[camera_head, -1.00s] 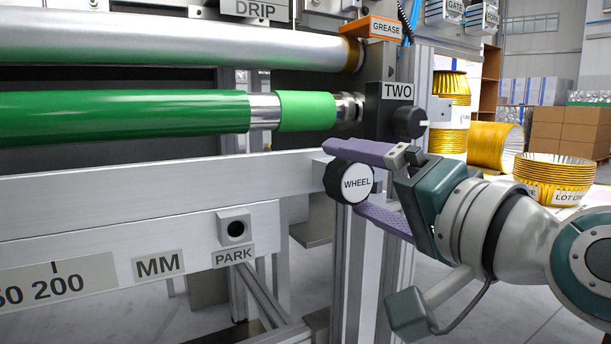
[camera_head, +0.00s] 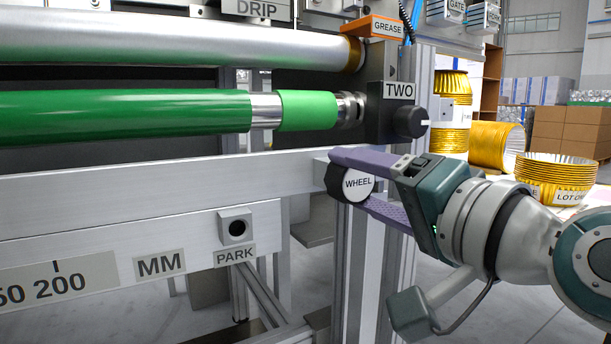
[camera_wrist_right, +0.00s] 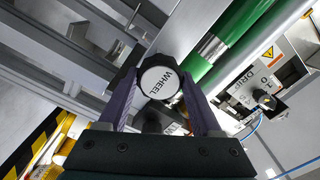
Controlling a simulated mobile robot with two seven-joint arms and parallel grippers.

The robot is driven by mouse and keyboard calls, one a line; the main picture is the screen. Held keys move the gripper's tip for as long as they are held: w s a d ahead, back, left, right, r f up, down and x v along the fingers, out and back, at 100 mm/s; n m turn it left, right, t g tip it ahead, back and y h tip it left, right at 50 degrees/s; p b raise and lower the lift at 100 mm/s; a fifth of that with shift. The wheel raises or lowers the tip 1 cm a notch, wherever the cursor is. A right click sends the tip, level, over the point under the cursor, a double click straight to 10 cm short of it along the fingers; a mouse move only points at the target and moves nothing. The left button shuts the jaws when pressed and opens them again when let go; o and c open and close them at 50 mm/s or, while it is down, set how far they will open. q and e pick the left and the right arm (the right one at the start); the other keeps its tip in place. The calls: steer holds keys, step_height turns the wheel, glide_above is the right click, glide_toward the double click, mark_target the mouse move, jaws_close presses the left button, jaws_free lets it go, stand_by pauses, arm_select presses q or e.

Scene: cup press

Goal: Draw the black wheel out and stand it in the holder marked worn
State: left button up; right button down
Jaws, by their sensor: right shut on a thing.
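The black wheel (camera_head: 353,184), with a white face marked WHEEL, sits at the right end of the long metal rail. My right gripper (camera_head: 358,180) is shut on it, one purple finger above and one below. In the right wrist view the wheel (camera_wrist_right: 160,80) lies between the two purple fingers, its label facing the camera. What the wheel is fixed to behind is mostly hidden. The holder marked worn is not in view. My left gripper is not in view.
A black knob (camera_head: 409,122) and a block marked TWO (camera_head: 398,90) stand just above my right gripper. A green roller (camera_head: 125,117) runs left above the rail (camera_head: 150,200). A socket marked PARK (camera_head: 236,229) is lower left.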

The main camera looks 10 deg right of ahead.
mark_target(360, 181)
steer(key=shift+s, duration=0.1)
steer(key=shift+s+d+p, duration=0.2)
steer(key=shift+s+p, duration=0.25)
steer(key=shift+s, duration=0.15)
steer(key=shift+s+d, duration=0.2)
steer(key=shift+s, duration=0.2)
steer(key=shift+p+v, duration=0.55)
steer(key=shift+v, duration=0.85)
